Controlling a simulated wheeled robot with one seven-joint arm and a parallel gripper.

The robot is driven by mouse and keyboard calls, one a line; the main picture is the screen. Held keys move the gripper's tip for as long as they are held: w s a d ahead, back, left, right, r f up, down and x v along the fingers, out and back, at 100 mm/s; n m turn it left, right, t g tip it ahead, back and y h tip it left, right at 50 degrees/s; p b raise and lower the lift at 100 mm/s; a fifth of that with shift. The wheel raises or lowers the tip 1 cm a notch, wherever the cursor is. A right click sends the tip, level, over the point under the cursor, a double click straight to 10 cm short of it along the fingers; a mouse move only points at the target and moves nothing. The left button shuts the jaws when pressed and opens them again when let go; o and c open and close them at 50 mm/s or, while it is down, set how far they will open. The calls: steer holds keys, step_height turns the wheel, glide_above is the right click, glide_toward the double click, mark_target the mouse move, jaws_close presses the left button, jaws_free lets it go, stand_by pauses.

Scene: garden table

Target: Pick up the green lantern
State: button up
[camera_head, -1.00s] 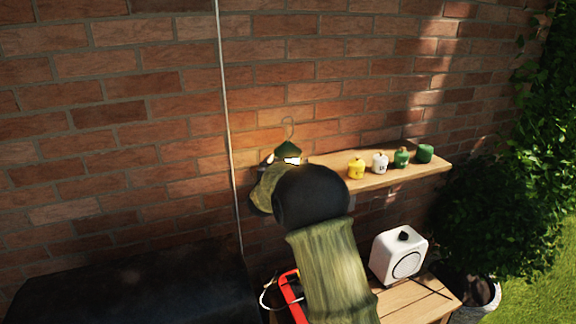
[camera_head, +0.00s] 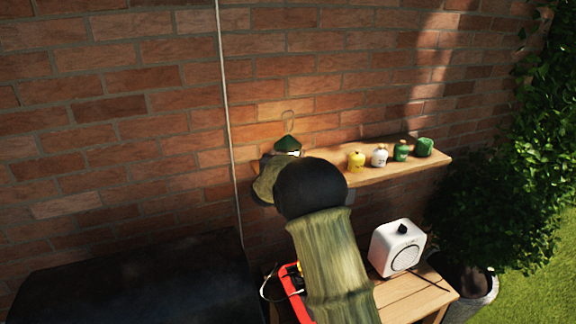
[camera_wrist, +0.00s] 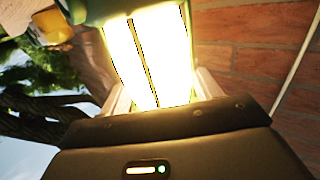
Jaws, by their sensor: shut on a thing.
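The green lantern (camera_head: 287,145) is at the left end of the wall shelf in the head view, with its green cap and thin wire handle showing. My arm hides its lower part there. In the wrist view the lantern (camera_wrist: 150,60) is close up, its bright lit panes between the fingers of my gripper (camera_wrist: 160,92). The gripper is shut on the lantern. Whether the lantern's base touches the shelf is hidden.
The wooden shelf (camera_head: 375,174) also holds a yellow pot (camera_head: 356,160), a white one (camera_head: 379,157) and green ones (camera_head: 401,151). Below, a white box-shaped device (camera_head: 397,248) stands on a wooden table (camera_head: 415,296) beside a red-rimmed item (camera_head: 293,291). A brick wall is close behind.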

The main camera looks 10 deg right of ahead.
steer(key=shift+r, duration=0.15)
step_height(320, 180, up, 10)
steer(key=shift+f+b, duration=0.1)
steer(key=shift+b, duration=1)
